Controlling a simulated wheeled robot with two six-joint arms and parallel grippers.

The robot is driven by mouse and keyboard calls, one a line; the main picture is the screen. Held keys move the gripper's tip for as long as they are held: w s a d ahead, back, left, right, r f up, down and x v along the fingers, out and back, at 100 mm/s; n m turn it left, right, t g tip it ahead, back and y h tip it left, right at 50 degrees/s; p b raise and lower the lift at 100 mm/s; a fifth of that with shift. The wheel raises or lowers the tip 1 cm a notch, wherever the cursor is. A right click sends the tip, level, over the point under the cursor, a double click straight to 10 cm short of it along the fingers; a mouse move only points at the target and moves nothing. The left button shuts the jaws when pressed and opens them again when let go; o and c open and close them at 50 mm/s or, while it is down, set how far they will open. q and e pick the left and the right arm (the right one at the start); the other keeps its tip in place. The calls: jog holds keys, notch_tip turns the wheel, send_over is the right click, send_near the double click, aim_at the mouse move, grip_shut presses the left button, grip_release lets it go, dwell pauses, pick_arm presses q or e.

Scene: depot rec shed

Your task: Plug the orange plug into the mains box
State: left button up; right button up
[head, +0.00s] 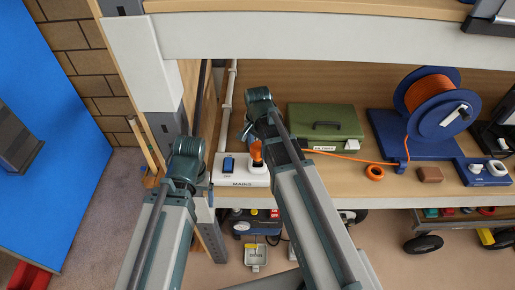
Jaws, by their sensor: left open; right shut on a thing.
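The mains box (241,183) is a white box labelled MAINS at the left front of the wooden bench, with a blue switch (229,165) on top. The orange plug (256,152) is upright at the right part of the box, over a white socket area. I cannot tell whether it is seated. My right gripper (254,136) is shut on the plug from above; its arm hides part of the fingers. The orange cord (345,157) comes from behind my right arm and runs to the reel. My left gripper (183,184) is open and empty, left of the box.
A blue cable reel (430,95) stands at the back right. A green case (325,128) is right of my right arm. A shelf (330,38) overhangs the bench; a post (145,65) stands left.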

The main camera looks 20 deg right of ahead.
jog(key=shift+f+b, duration=1.5)
dwell(0.3)
jog(key=o, duration=1.4)
jog(key=shift+o, duration=0.2)
notch_tip(320, 180, up, 14)
jog(key=p, duration=1.4)
jog(key=shift+f, duration=0.2)
notch_tip(320, 180, down, 13)
jog(key=b, duration=1.3)
